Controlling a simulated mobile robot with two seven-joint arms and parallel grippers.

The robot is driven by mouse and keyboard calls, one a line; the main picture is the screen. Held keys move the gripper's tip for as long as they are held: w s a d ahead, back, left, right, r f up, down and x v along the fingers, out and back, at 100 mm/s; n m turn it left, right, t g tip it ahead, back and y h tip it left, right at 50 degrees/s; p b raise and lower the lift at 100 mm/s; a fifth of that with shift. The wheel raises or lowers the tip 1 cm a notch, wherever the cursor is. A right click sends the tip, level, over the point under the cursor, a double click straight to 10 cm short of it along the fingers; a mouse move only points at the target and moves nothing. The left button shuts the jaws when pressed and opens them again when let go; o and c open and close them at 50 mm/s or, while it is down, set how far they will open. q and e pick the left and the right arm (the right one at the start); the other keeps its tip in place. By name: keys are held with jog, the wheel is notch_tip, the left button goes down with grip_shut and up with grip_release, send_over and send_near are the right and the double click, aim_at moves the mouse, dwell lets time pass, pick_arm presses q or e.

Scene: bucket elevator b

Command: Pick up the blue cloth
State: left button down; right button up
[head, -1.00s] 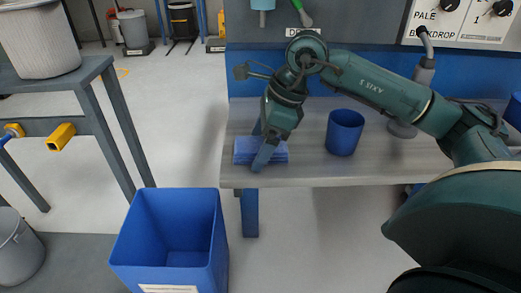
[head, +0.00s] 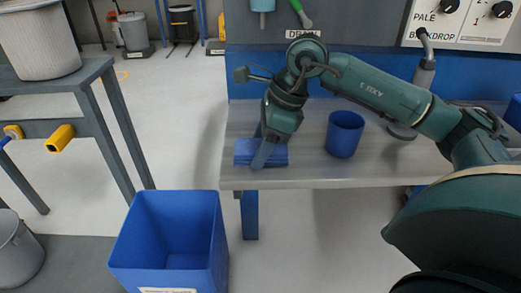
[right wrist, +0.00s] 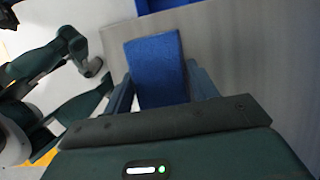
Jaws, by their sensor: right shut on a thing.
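The blue cloth (head: 276,158) lies folded on the left end of the grey bench top (head: 300,178). My right gripper (head: 261,152) reaches down over it with its fingers at the cloth. In the right wrist view the cloth (right wrist: 156,62) sits between the two fingers of my right gripper (right wrist: 163,88), which are shut on it. The cloth still appears to be at bench height. My left gripper is not in view.
A blue cup (head: 344,134) stands on the bench right of the cloth. A blue bin (head: 170,240) stands on the floor in front, left of the bench. A grey stand (head: 100,75) with a ribbed bucket (head: 40,42) is at the left. Panels with knobs rise behind the bench.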

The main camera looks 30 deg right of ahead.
jog(key=shift+c, duration=1.3)
